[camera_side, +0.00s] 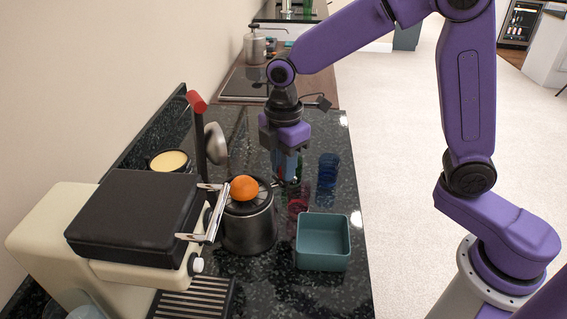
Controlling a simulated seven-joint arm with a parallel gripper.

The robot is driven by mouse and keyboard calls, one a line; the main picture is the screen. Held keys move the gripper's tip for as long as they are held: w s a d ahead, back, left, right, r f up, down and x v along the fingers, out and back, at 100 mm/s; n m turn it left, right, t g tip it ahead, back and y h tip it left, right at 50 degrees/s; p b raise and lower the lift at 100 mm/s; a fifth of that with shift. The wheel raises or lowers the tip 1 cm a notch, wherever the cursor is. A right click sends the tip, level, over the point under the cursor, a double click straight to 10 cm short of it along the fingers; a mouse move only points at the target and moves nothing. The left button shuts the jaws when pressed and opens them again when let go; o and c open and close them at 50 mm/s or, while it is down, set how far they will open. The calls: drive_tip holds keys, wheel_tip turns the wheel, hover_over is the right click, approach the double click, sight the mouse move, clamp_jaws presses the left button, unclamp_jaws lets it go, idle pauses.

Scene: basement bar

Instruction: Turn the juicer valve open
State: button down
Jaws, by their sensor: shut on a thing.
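The juicer (249,228) is a dark grey cylinder on the black speckled counter, with an orange (244,188) resting on its top. A small thin metal piece, which looks like the juicer valve (277,184), sticks out at its upper right side towards my gripper. My gripper (287,180) points down just behind and to the right of the juicer. Its fingers are shut on what appears to be this valve. The fingertips and most of the valve are small and partly hidden, so the valve's angle cannot be told.
A teal open box (323,262) stands right of the juicer. A pink glass (298,200) and a blue glass (328,172) stand close to my gripper. A cream and black coffee machine (130,215) and a red-tipped lever (197,102) are on the left.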

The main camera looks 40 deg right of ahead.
drive_tip(key=m, duration=0.4)
drive_tip(key=shift+m, duration=0.3)
drive_tip(key=m, duration=0.9)
drive_tip(key=shift+m, duration=1.8)
drive_tip(key=c, duration=1)
unclamp_jaws()
drive_tip(key=shift+r, duration=0.1)
